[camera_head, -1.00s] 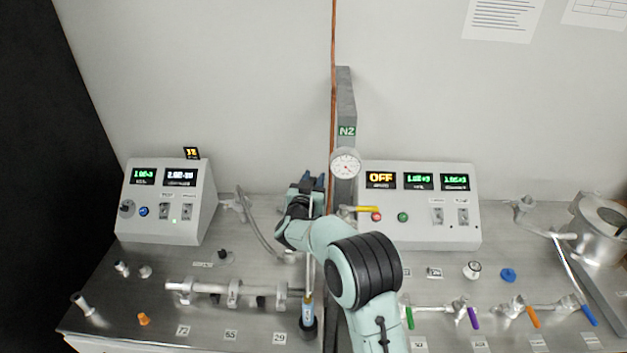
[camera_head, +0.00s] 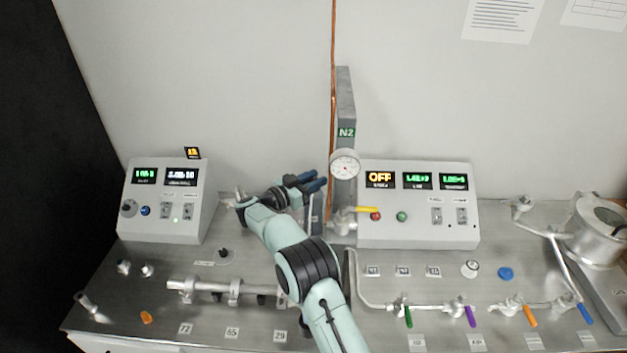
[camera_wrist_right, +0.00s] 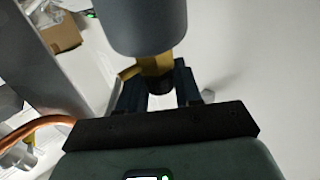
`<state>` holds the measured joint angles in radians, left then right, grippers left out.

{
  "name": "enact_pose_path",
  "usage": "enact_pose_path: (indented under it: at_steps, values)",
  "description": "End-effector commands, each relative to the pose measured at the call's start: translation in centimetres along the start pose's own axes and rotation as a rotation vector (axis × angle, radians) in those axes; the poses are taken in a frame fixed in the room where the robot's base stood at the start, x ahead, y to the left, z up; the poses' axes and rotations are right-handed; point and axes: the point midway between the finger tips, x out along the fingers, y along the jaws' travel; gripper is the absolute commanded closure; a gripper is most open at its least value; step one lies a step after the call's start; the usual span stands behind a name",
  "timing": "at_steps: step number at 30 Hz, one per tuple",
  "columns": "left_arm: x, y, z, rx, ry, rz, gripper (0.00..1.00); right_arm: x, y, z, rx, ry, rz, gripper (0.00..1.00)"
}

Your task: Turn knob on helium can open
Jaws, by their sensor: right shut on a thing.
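My right gripper (camera_head: 318,180) is at the back of the bench, just left of the N2 post, with its dark blue fingers pointing right. In the right wrist view, a large grey cylinder (camera_wrist_right: 148,25), apparently the helium can, ends in a brass fitting (camera_wrist_right: 155,66) with a small side spout. A dark knob sits at the end of this fitting, between the fingers of the right gripper (camera_wrist_right: 162,92), which is shut on it. The contact itself is partly hidden, and the knob's angle is not clear. My left gripper is not in view.
The N2 post (camera_head: 347,105) with a round gauge (camera_head: 345,164) stands close to the gripper. Control boxes flank it at left (camera_head: 158,222) and right (camera_head: 420,230). A copper pipe (camera_head: 333,60) runs up the wall. Valves with coloured handles line the front right.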

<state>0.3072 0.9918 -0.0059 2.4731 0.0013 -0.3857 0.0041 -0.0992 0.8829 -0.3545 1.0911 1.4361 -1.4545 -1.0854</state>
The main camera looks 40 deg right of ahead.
Motion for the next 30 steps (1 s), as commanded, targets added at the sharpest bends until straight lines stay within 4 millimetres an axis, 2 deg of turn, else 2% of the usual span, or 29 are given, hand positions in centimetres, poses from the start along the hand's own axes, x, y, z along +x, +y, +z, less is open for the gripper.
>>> enact_pose_path:
  at_steps: [12,29,30]
  values:
    - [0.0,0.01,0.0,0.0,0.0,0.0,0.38,0.08,0.05,-0.02,0.001,0.002,0.142,0.96]
    - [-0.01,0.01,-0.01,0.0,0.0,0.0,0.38,0.11,0.08,-0.16,0.001,0.004,0.163,0.96]
    - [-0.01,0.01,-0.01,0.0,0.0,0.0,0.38,0.11,0.08,-0.16,0.001,0.004,0.163,0.6]
